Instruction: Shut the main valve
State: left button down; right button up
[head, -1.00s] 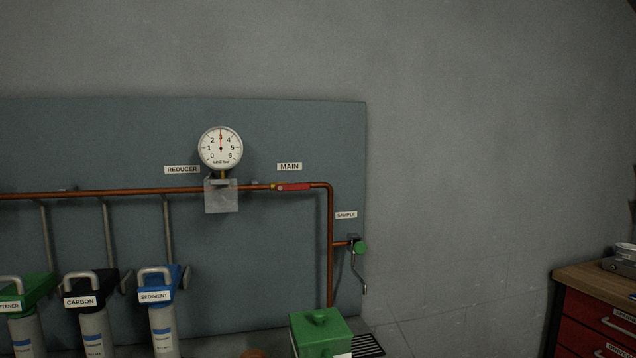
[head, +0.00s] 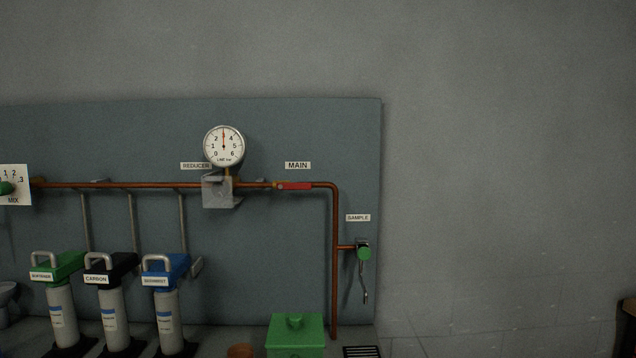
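The main valve's red lever (head: 294,186) is on the copper pipe (head: 150,185), below the MAIN label (head: 298,165). The lever lies along the pipe, pointing right from its pivot. The line gauge (head: 224,146) stands to its left above the grey reducer block (head: 219,190), its needle pointing up near 3. Neither of my grippers shows in the head view.
The green sample tap (head: 364,253) is at the lower right. Green, black and blue filter housings (head: 168,310) stand at the lower left. A green box (head: 296,336) and a dark grate (head: 362,352) are below. The wall at right is bare.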

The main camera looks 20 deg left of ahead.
aim_at(280, 186)
jog(key=i+l, duration=0.1)
jog(key=l, duration=0.45)
jog(key=i+l+u, duration=0.15)
jog(key=l, duration=1)
jog(key=i+u, duration=0.05)
jog(key=i, duration=0.05)
